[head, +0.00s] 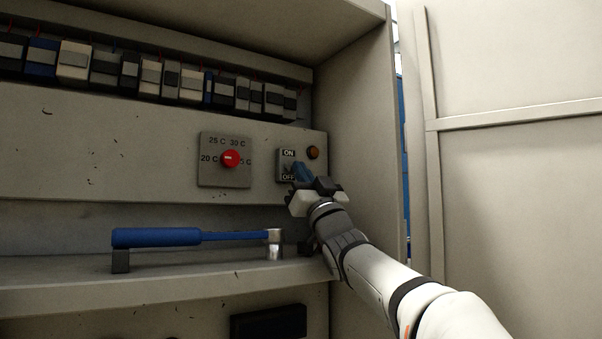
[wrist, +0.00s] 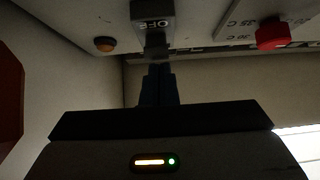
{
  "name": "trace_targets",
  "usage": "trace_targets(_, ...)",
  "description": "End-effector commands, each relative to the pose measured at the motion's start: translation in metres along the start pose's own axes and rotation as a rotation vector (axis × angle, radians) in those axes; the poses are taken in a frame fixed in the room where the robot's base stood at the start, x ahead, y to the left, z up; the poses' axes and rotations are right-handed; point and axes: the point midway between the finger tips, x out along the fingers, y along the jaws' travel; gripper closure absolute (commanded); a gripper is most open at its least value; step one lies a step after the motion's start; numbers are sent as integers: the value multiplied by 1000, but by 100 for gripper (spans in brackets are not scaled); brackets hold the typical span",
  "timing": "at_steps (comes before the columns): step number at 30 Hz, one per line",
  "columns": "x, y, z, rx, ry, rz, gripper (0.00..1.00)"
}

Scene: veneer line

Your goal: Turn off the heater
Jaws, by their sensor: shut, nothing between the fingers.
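The heater switch (head: 287,155) is a small plate marked ON at the top and OFF at the bottom, on the cabinet's grey panel. An amber lamp (head: 313,152) sits just right of it and looks dim.
A red temperature knob (head: 230,159) on a square dial plate is left of the switch. A blue-handled tool (head: 160,237) lies across supports on the shelf (head: 200,285) below. A row of breakers (head: 150,75) runs above. The cabinet's side wall (head: 360,130) stands close on the right.

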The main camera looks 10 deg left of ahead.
Motion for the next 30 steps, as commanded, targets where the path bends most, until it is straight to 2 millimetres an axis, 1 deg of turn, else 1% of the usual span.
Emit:
trace_targets(1, -8, 0, -5, -2, 1, 1, 100)
trace_targets(9, -47, 0, -49, -3, 3, 1, 100)
trace_targets(15, -71, 0, -76, -2, 2, 1, 100)
trace_targets(18, -78, 0, -84, -2, 3, 1, 100)
trace_targets(21, -81, 0, -87, -1, 1, 0, 100)
trace_targets(30, -81, -1, -88, 1, 1, -1, 100)
